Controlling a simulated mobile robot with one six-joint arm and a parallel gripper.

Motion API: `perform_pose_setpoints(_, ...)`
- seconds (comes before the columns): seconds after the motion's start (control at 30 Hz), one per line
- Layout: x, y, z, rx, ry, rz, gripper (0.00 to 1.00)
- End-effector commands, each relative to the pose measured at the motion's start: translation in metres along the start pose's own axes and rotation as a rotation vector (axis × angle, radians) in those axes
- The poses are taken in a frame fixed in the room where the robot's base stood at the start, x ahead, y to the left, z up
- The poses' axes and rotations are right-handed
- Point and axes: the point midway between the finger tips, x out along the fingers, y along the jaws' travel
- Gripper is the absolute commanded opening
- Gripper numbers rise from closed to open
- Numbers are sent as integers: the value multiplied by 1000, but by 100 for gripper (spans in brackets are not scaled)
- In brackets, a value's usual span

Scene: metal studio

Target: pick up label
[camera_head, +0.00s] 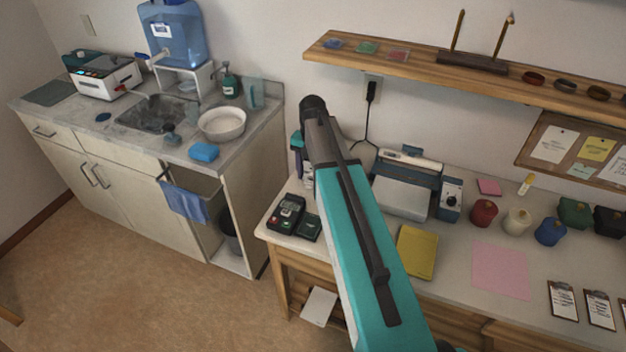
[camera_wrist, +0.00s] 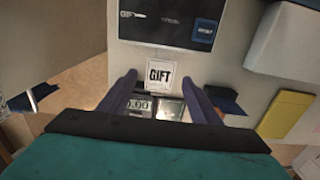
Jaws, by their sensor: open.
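A small white label (camera_wrist: 160,77) printed "GIFT" shows in the wrist view, just beyond and between my fingertips. My gripper (camera_wrist: 161,80) is open, with one dark finger on each side and nothing visibly held. The gap between the label and the fingers in depth cannot be told. Just below the label in the picture is a dark device with a "0.00" display (camera_wrist: 140,104). In the head view my arm covers part of the bench, and I cannot make out the label or the fingertips there.
On the bench (camera_head: 459,298) are a black device (camera_head: 287,213), a yellow notebook (camera_head: 417,252), a grey-blue machine (camera_head: 405,190) and several coloured pots. A wooden shelf (camera_head: 450,73) overhangs the back. Floor is clear at left, before the sink counter (camera_head: 130,165).

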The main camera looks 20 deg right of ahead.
Motion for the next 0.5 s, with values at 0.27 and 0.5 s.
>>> perform_pose_setpoints(0.27, 0, 1, -1, -1, 0, 0, 48)
perform_pose_setpoints(0.5, 0, 1, -1, -1, 0, 0, 13)
